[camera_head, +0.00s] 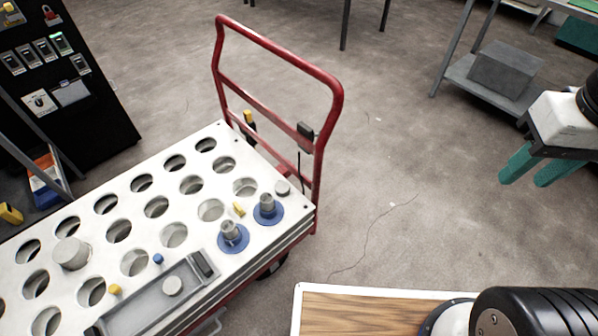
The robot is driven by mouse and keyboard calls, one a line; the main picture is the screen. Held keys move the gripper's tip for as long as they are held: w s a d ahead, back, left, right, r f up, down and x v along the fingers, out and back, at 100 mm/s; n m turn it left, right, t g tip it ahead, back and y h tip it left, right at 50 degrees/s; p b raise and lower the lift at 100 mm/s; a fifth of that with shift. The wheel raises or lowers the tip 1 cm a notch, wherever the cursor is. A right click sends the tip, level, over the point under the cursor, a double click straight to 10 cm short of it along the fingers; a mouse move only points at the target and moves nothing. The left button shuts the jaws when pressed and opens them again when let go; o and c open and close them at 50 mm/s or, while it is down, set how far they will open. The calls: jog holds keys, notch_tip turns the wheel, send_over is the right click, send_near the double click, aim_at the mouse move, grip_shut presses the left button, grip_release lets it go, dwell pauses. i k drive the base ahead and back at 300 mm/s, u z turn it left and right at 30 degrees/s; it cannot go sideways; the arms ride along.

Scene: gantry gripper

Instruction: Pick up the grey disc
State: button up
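I cannot tell for sure which of the two is the task's disc. My gripper (523,181) is at the right edge, over the floor and well away from the cart. Its two teal fingers are apart with nothing between them.
A wooden-topped surface (360,314) is at the bottom. Open floor lies between cart and gripper.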

aim_at(282, 189)
jog(key=u, duration=0.35)
jog(key=i, duration=0.85)
jog(key=u, duration=0.6)
